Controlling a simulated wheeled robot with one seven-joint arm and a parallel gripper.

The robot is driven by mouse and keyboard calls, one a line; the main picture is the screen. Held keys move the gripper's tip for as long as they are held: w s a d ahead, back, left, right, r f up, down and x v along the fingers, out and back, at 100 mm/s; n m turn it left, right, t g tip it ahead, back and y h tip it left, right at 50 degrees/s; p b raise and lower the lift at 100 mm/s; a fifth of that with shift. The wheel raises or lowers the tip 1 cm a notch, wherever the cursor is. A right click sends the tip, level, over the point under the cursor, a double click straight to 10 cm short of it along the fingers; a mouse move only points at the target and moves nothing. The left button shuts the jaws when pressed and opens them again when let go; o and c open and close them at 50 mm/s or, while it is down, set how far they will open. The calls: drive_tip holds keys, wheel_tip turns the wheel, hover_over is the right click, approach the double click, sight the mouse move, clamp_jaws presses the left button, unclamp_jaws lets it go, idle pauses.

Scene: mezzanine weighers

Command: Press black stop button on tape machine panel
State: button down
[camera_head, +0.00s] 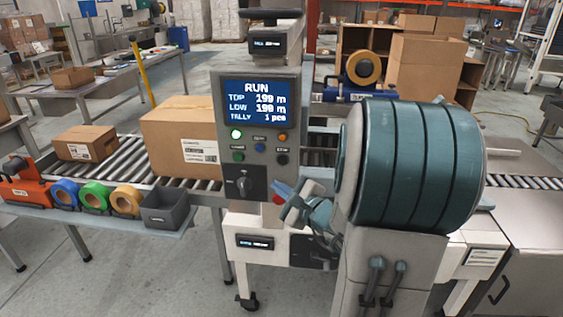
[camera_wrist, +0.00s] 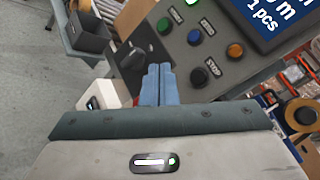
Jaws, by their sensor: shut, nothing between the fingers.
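The tape machine panel (camera_head: 223,100) is grey, with a lit screen reading RUN. Its black stop button (camera_head: 282,159) sits at the lower right of the button group, and the STOP label reads clearly in the wrist view, above the black button (camera_wrist: 198,78). My gripper (camera_head: 283,190) is shut and empty, low in front of the panel's lower right edge and below the button. In the wrist view its blue fingertips (camera_wrist: 160,68) lie together, left of the stop button. They appear apart from it; the exact gap is unclear.
Close by are green (camera_head: 238,157), blue (camera_head: 260,147) and orange (camera_head: 283,137) buttons and a black rotary knob (camera_head: 245,185). A large box (camera_head: 180,140) stands on the rollers left of the panel. A grey bin (camera_head: 166,210) and tape rolls sit on the front shelf.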

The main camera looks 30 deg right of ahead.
sight(282, 160)
drive_tip(key=shift+w+d+p, duration=0.15)
drive_tip(key=shift+w+d, duration=0.65)
drive_tip(key=shift+w, duration=0.4)
drive_tip(key=shift+w+d+p, duration=0.2)
drive_tip(key=shift+w+d, duration=0.65)
drive_tip(key=shift+w, duration=0.4)
drive_tip(key=shift+w+d+p, duration=0.15)
drive_tip(key=shift+w+d, duration=0.65)
drive_tip(key=shift+w, duration=0.4)
drive_tip(key=shift+w+d, duration=0.1)
drive_tip(key=shift+w+d+b, duration=0.15)
drive_tip(key=shift+w+b, duration=0.05)
drive_tip(key=shift+b, duration=0.15)
drive_tip(key=shift+w+d, duration=0.25)
drive_tip(key=shift+w, duration=0.1)
drive_tip(key=shift+s+a+b, duration=0.1)
drive_tip(key=shift+s+b, duration=0.05)
drive_tip(key=shift+b, duration=0.2)
drive_tip(key=shift+s+a+b, duration=0.4)
drive_tip(key=shift+s, duration=0.15)
